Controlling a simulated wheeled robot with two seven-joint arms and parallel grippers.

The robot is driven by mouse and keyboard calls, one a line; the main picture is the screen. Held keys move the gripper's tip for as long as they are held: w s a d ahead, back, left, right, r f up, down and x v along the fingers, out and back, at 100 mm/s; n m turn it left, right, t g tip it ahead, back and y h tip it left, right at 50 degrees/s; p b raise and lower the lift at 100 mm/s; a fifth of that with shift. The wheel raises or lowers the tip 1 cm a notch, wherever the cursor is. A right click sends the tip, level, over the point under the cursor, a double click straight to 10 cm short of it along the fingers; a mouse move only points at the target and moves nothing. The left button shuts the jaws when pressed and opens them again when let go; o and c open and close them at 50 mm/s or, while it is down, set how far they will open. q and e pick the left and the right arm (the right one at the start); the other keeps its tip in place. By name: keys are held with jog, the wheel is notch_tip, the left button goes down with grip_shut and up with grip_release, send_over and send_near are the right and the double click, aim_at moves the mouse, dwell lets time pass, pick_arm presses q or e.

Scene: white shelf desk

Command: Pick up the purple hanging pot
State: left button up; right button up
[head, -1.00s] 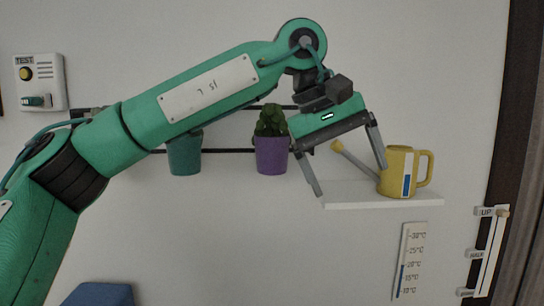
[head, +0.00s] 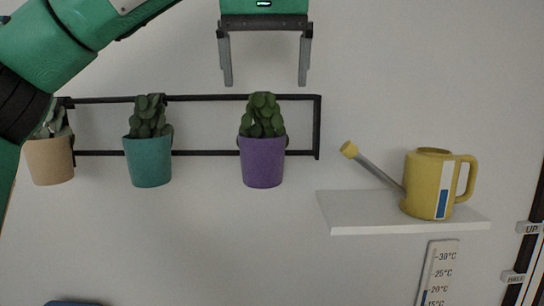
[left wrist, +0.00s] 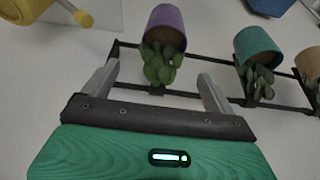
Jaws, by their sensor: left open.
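The purple hanging pot (head: 262,163) with a green plant hangs on the black wall rail (head: 200,153), near its right end. My left gripper (head: 265,84) is open and empty, fingers pointing down, just above the plant in the head view. In the left wrist view the purple pot (left wrist: 167,22) is upside down in the picture, and its plant lies between and beyond the open fingertips (left wrist: 158,72). Nothing touches the pot that I can see. My right gripper is not in view.
A teal pot (head: 148,163) and a beige pot (head: 51,162) hang to the left on the same rail. A yellow watering can (head: 428,190) stands on a white shelf (head: 345,213) to the right, its spout toward the purple pot. A thermometer (head: 437,280) is below.

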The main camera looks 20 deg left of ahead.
pick_arm(q)
send_over(263, 143)
jog(key=x, duration=0.3)
jog(key=s+x, duration=0.1)
jog(key=x, duration=0.1)
jog(key=shift+d+f, duration=0.1)
jog(key=shift+f, duration=0.15)
jog(key=shift+w+f, duration=0.8)
jog(key=shift+f, duration=0.6)
jog(key=x, duration=0.1)
jog(key=p+x, duration=0.1)
jog(key=x, duration=0.1)
jog(key=p+x, duration=0.1)
jog(key=shift+w+a+f, duration=0.15)
jog(key=shift+a+f, duration=0.15)
jog(key=shift+a, duration=0.15)
jog(key=shift+d, duration=0.15)
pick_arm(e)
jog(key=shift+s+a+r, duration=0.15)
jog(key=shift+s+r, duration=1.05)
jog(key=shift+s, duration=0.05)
pick_arm(q)
jog(key=c, duration=1.3)
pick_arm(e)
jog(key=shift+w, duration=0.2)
